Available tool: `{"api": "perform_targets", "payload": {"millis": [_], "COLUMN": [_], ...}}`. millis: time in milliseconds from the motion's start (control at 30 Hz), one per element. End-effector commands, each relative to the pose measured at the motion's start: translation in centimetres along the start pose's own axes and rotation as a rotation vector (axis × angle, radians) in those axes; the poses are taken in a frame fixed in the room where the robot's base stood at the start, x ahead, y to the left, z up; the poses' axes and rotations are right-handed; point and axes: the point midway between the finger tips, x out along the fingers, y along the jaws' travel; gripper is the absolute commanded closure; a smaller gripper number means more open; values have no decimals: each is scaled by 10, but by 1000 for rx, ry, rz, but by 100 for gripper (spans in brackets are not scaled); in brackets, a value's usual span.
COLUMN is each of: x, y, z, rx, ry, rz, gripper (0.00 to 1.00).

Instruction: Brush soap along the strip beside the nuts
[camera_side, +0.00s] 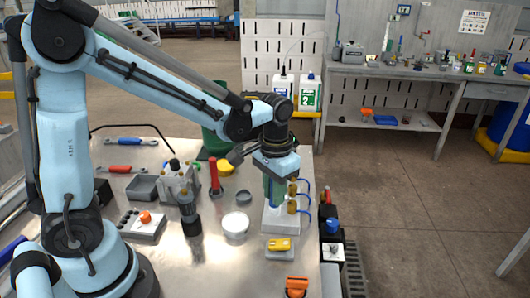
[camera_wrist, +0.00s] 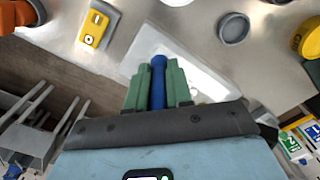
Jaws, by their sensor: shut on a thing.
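My gripper (camera_side: 273,190) points down over a white block (camera_side: 271,226) at the table's right side. In the wrist view its green fingers (camera_wrist: 158,88) are shut on a blue handle (camera_wrist: 158,66), which I take to be the brush. Its bristles are hidden in both views. Brass nuts (camera_side: 292,207) with blue hoses stand along the right side of the white block, just right of my fingers. I cannot tell whether the brush touches the strip. A white round dish (camera_side: 236,222), perhaps the soap, stands left of the block.
A yellow device (camera_side: 280,244) lies in front of the block. A grey round dish (camera_side: 243,197), a red-handled tool (camera_side: 214,178) and a dark cylinder (camera_side: 190,222) stand to the left. An orange part (camera_side: 296,286) sits at the front edge. Bare metal table lies at front centre.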

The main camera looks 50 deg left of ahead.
Motion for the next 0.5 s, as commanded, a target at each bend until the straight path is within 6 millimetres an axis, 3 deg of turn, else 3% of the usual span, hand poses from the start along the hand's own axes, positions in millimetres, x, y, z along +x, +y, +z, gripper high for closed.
{"api": "perform_targets", "payload": {"millis": [300,500], "x": [2,2], "y": [-21,-5], "z": [-21,-5], "rx": [-2,3], "ry": [0,0], "rz": [0,0], "gripper": [100,100]}}
